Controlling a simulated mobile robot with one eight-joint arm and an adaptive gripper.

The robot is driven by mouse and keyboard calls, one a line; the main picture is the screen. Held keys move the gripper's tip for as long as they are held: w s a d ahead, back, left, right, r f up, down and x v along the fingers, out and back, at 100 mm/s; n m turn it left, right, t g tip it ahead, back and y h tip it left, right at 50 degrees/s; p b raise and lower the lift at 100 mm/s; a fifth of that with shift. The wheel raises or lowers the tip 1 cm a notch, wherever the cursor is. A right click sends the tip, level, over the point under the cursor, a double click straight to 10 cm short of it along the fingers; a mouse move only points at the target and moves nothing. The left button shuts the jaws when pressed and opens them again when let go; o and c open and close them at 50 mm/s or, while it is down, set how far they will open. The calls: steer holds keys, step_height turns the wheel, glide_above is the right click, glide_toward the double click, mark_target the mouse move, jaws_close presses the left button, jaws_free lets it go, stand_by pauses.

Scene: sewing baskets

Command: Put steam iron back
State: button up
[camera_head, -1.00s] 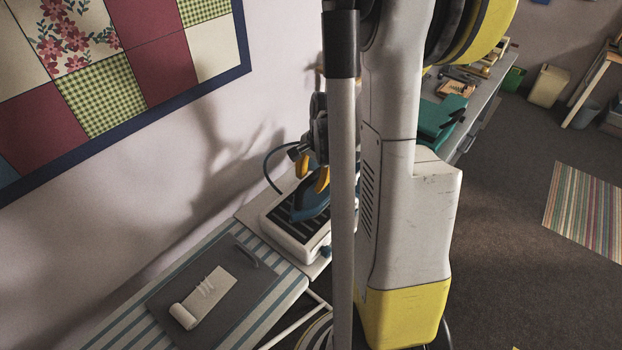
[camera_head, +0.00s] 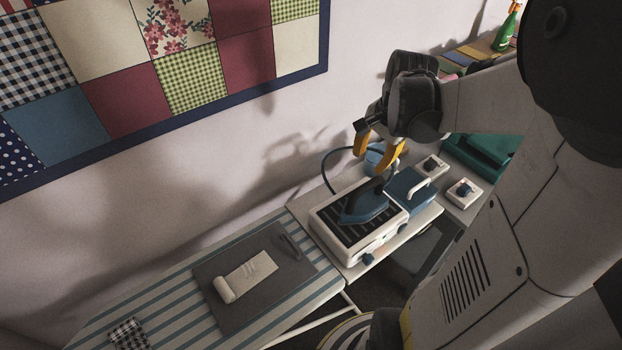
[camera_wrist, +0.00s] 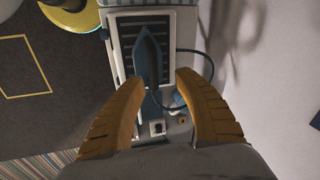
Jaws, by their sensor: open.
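The blue steam iron (camera_head: 364,203) rests on the dark ribbed plate of its white base station (camera_head: 320,228), at the end of the striped ironing board. In the wrist view the iron (camera_wrist: 148,58) lies ahead between the fingers, on the ribbed plate of the station (camera_wrist: 184,25). A dark cord curves from it to the right. My gripper (camera_head: 380,149) is open and empty, above and behind the iron, with its yellow fingers pointing down. In the wrist view both fingers of my gripper (camera_wrist: 157,85) are spread apart; contact with the iron is not visible.
The striped ironing board (camera_head: 185,290) carries a grey mat (camera_head: 225,318) with a cream roll (camera_head: 245,281), and a checked cloth (camera_head: 128,334). Small white control boxes (camera_head: 464,192) and a green case (camera_head: 481,152) stand right of the station. The wall is close behind.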

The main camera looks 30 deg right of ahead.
steer(key=s+a+r+n+t, duration=0.2)
steer(key=a+n, duration=0.5)
steer(key=a, duration=0.4)
steer(key=s+a+r+n+t, duration=0.2)
steer(key=a+r+n, duration=0.2)
steer(key=a+n, duration=0.4)
steer(key=a, duration=0.4)
steer(key=shift+r+t, duration=0.3)
steer(key=shift+r, duration=0.1)
